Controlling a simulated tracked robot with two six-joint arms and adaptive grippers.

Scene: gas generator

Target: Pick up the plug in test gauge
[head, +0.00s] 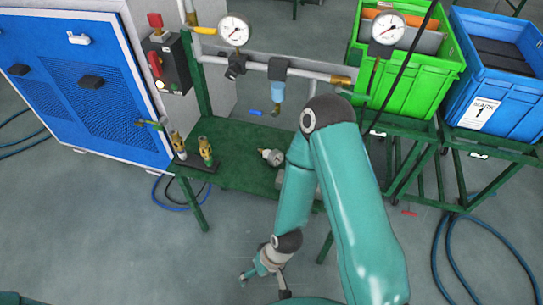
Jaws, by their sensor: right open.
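A small round gauge (275,157) with a white face and a short fitting on its left lies on the green table (238,150); it looks like the plug-in test gauge. My right arm reaches in from the lower right, bends at its elbow above the table's right side and hangs down in front of it. My right gripper (262,270) is open, in front of the table and below the gauge in the picture, apart from it. My left gripper is not in view.
Two brass fittings (205,150) stand on a dark plate at the table's left. A pipe with mounted gauges (234,30) runs behind. A blue cabinet (80,90) stands left; green (425,85) and blue (495,95) crates stand right. Front floor is clear.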

